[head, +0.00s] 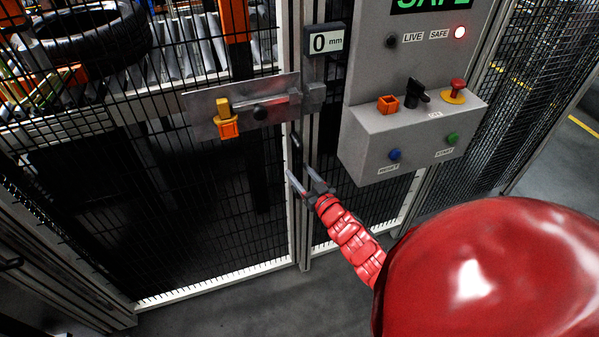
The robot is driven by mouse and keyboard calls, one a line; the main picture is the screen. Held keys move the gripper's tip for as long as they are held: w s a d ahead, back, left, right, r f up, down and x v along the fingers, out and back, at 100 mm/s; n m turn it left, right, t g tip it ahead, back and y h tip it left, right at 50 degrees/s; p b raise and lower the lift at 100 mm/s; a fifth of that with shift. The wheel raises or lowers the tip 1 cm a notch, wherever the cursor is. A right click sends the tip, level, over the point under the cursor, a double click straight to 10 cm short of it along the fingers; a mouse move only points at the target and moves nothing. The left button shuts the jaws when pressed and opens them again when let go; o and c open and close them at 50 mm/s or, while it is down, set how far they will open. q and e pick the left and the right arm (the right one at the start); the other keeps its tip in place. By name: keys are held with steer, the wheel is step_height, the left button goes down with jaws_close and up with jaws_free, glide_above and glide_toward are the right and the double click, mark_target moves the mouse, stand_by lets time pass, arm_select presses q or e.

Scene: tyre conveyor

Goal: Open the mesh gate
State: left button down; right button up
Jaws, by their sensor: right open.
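The mesh gate (215,190) fills the left and middle of the head view, its white-edged frame standing against the post, and it looks closed. A metal latch plate (200,107) with an orange and yellow piece (228,122) sits across its upper part, and its bolt reaches to the post. A dark upright handle (296,150) is near the gate's right edge. My right gripper (302,181) is open and empty, just below the handle; I cannot tell whether it touches it. My left gripper is not in view.
A tyre (95,35) lies behind the mesh.

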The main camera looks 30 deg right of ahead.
steer(key=shift+w, duration=0.35)
jaws_close()
stand_by(1.2)
